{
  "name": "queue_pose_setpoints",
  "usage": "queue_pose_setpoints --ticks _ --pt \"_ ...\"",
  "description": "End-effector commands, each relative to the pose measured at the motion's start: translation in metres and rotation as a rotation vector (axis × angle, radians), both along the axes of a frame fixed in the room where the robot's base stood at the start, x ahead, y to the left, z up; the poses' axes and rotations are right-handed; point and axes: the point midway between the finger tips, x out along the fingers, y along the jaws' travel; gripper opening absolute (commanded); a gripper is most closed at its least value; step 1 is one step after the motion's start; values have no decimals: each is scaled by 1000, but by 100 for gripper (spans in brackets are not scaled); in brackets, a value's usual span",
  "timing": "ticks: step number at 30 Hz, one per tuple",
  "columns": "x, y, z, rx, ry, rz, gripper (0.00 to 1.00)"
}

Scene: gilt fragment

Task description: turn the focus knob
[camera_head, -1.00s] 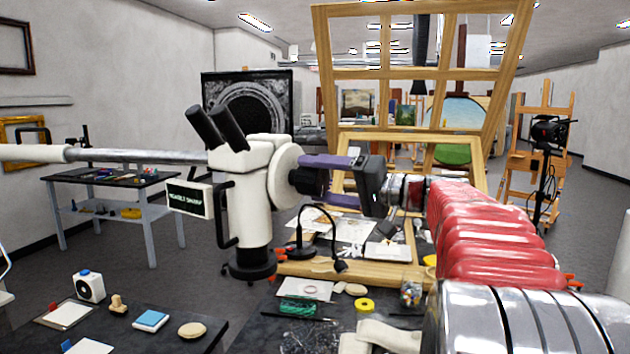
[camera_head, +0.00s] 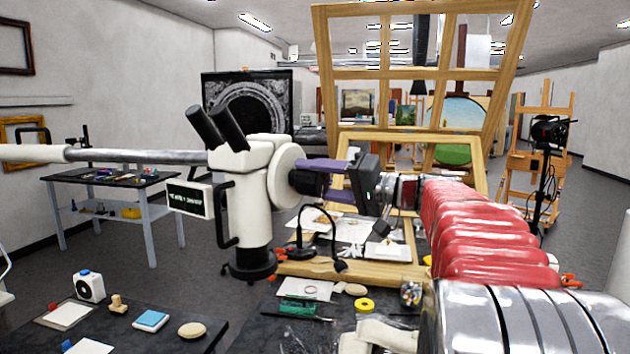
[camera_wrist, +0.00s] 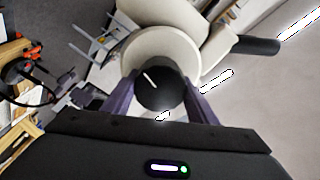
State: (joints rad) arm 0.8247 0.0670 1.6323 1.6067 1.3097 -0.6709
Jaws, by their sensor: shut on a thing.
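The white stereo microscope (camera_head: 258,215) hangs from a horizontal boom in the head view, with two black eyepieces. Its black focus knob (camera_head: 307,183) sticks out to the right from a round white disc. In the wrist view the knob (camera_wrist: 160,88) shows a white index line tilted to the upper left. My gripper (camera_head: 311,178) has its purple fingers on opposite sides of the knob and is shut on it. The wrist view shows one finger at each side of the knob. A small dark display (camera_head: 186,197) on the microscope carries light text that I cannot read clearly.
A dark table (camera_head: 165,335) at the lower left holds small items. A black-stemmed lamp (camera_head: 315,235) and a wooden frame (camera_head: 350,270) are below my gripper. A tall wooden window-like frame (camera_head: 420,75) stands behind. Open floor lies at left.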

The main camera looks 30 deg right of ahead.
Motion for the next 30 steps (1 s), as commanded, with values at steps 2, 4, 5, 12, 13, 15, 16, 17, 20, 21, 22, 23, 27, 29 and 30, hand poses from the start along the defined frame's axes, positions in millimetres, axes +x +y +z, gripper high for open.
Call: queue_pose_setpoints --ticks 2,4,5,12,13,15,16,17,20,21,22,23,27,29,30 --pt "0 -1 -2 1 3 -2 30" --pt "0 -1 -2 5 6 -1 30" --pt "0 -1 -2 9 8 -1 30" --pt "0 -1 -3 103 62 -2 30" --pt "0 -1 -3 119 70 -2 30" --pt "0 -1 -3 156 91 -1 30" --pt "1 -1 -4 168 99 -2 30" --pt "0 -1 -4 182 106 -2 30" --pt "1 -2 -4 209 121 -1 30" --pt "0 -2 -4 214 124 -1 30" --pt "0 -2 -4 216 125 -1 30" --pt "1 -2 -4 217 125 -1 30" --pt "1 -2 -5 216 126 -2 30" --pt "1 -2 -5 215 126 -2 30" --pt "1 -2 -5 215 126 -2 54"
